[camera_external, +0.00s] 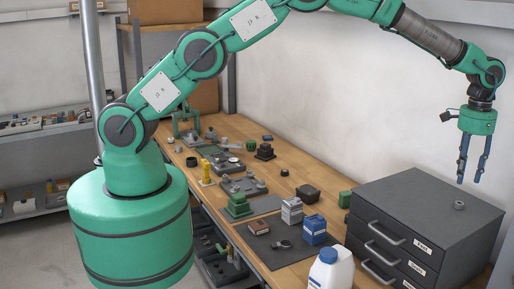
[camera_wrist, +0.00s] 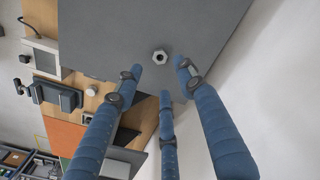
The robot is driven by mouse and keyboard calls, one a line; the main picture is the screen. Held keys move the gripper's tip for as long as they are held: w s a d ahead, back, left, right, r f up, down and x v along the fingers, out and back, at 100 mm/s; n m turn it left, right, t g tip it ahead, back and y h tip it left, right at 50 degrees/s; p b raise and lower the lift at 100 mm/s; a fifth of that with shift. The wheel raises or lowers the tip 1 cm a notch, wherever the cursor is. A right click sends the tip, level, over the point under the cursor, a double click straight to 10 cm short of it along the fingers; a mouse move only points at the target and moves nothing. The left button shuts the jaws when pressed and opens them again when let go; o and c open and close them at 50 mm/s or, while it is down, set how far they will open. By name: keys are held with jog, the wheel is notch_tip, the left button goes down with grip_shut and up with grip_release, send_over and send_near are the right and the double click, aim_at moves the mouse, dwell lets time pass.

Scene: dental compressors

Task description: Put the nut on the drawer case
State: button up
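The nut (camera_external: 459,205) is a small grey metal piece. It lies on the top of the dark grey drawer case (camera_external: 410,190), towards the right side. In the wrist view the nut (camera_wrist: 159,57) shows its hole, lying flat on the grey top of the case (camera_wrist: 105,30). My gripper (camera_external: 469,181) hangs above the case with its blue fingers pointing down, apart from the nut. In the wrist view the gripper (camera_wrist: 160,78) has its three fingers spread with nothing between them. The nut shows just beyond the fingertips.
The drawer case stands at the right end of a wooden workbench (camera_external: 285,185), close to a white wall. A white jug (camera_external: 330,270), a blue-and-white box (camera_external: 314,230) and a green block (camera_external: 345,200) stand left of it. Parts crowd the bench; the case top is otherwise clear.

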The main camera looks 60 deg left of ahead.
jog(key=shift+r, duration=1.8)
jog(key=s+a+r+n+t, duration=0.1)
jog(key=s+a+r, duration=0.2)
jog(key=a+r, duration=0.45)
jog(key=s+a+r, duration=0.2)
jog(key=a+r, duration=0.5)
jog(key=r, duration=0.1)
jog(key=s+a+r+n+t, duration=0.2)
jog(key=s+a+r, duration=0.9)
jog(key=s+a, duration=0.3)
jog(key=s+a+r+n+t, duration=0.1)
jog(key=s+a+r, duration=0.1)
jog(key=s+a, duration=1.15)
jog(key=s+a+f, duration=0.2)
jog(key=s, duration=0.6)
jog(key=s+a+f+n+t, duration=0.1)
jog(key=s+a+f, duration=0.1)
jog(key=s, duration=0.7)
jog(key=shift+s+a+f+t, duration=0.3)
jog(key=shift+a+f, duration=0.1)
jog(key=shift+f, duration=0.4)
